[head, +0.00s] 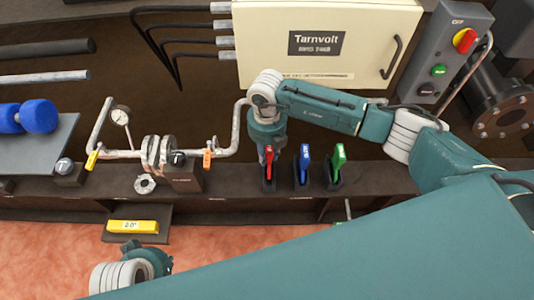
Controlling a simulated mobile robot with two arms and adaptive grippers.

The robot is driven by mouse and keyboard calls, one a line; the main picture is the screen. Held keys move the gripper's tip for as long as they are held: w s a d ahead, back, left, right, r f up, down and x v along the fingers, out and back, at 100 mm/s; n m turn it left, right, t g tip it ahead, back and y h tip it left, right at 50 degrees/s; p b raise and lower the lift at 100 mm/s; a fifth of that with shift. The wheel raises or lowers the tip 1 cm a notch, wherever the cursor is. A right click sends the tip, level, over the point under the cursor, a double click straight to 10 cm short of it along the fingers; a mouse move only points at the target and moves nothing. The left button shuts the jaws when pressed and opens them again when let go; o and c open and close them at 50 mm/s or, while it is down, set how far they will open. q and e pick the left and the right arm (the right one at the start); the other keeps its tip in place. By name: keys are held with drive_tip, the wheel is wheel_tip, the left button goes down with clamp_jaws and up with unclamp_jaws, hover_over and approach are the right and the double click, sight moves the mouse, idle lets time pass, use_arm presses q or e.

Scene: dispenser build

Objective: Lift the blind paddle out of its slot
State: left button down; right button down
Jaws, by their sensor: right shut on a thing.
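Three paddles stand upright in dark slotted holders on the bench ledge: a red-handled paddle (268,163), a blue-handled paddle (304,158) and a green-handled paddle (339,157). Their labels are too small to read, so I cannot tell by text which is the blind. My right gripper (268,152) points down from above and is shut on the red-handled paddle, which is still at its holder (268,185). Its fingertips are small and partly hidden.
A pipe run with a gauge (120,115) and a flange pair (158,152) stands left of the paddles. A cream Tarnvolt cabinet (370,50) and a grey control box (450,60) stand behind. A yellow block (132,227) lies on a low shelf.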

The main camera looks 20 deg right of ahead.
sight(267, 149)
drive_tip(key=shift+r, duration=0.3)
drive_tip(key=shift+r+p, duration=0.35)
drive_tip(key=shift+p, duration=0.1)
drive_tip(key=shift+r+p, duration=0.4)
drive_tip(key=shift+r, duration=0.15)
drive_tip(key=shift+r+p, duration=0.3)
drive_tip(key=shift+r, duration=0.05)
drive_tip(key=shift+r+p, duration=0.35)
drive_tip(key=shift+r, duration=0.1)
drive_tip(key=shift+r+p, duration=0.3)
drive_tip(key=shift+r, duration=0.05)
drive_tip(key=shift+r+p, duration=0.3)
drive_tip(key=shift+r, duration=0.1)
drive_tip(key=shift+r+p, duration=0.4)
drive_tip(key=shift+r, duration=0.05)
drive_tip(key=shift+r+p, duration=0.35)
drive_tip(key=shift+r, duration=0.15)
use_arm(q)
drive_tip(key=s+f, duration=0.3)
drive_tip(key=f, duration=0.6)
drive_tip(key=s+f+g, duration=0.1)
drive_tip(key=s+f, duration=0.2)
drive_tip(key=f, duration=0.7)
drive_tip(key=shift+a+f, duration=0.15)
drive_tip(key=shift+a, duration=0.15)
drive_tip(key=shift+w, duration=0.1)
use_arm(e)
drive_tip(key=shift+w, duration=0.1)
